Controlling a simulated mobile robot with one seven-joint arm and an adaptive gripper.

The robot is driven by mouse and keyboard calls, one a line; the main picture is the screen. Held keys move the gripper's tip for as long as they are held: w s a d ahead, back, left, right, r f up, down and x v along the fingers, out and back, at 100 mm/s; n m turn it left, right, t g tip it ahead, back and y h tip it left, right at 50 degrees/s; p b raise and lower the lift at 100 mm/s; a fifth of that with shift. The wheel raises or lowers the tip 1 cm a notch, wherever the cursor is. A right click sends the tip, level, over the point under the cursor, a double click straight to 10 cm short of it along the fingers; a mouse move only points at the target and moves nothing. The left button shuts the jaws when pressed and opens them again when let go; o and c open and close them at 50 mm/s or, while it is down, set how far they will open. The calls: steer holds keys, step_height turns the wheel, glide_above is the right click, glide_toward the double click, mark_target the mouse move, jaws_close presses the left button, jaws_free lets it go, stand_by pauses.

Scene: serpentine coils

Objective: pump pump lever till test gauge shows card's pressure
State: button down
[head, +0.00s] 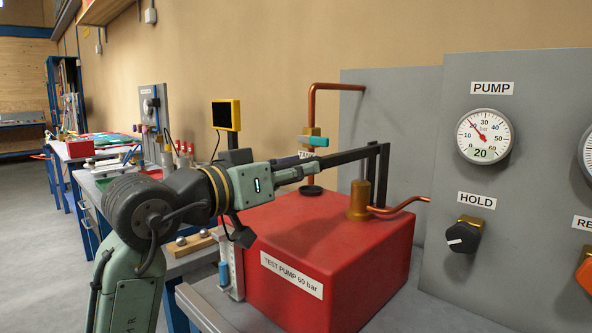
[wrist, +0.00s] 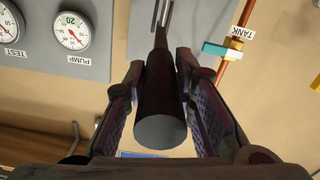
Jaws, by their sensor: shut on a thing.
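The red test pump (head: 330,245), labelled 60 bar, stands on the bench with a brass cylinder (head: 361,200). Its dark pump lever (head: 345,157) runs about level from the linkage above the cylinder to my gripper (head: 300,173). The gripper is shut on the lever's handle; in the wrist view the dark round handle (wrist: 160,110) lies between the jaws. The PUMP gauge (head: 484,137) has its needle near 20 and shows the number 20. The TEST gauge (wrist: 10,25) is partly cut off in the wrist view; its reading is unclear. I cannot see a pressure card.
A HOLD knob (head: 462,238) sits below the PUMP gauge, and an orange release control (head: 586,272) is cut off at the right edge. A TANK valve with a teal handle (head: 313,141) hangs on a copper pipe behind the lever. A yellow-framed screen (head: 226,115) stands behind my arm.

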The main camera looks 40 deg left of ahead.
step_height(320, 180, up, 2)
steer(key=shift+r+g+p, duration=0.15)
steer(key=shift+g+p, duration=0.25)
steer(key=shift+p, duration=0.65)
steer(key=c, duration=1.3)
jaws_free()
steer(key=shift+c, duration=0.2)
steer(key=s+a, duration=0.1)
steer(key=s, duration=1.1)
steer(key=shift+r, duration=0.3)
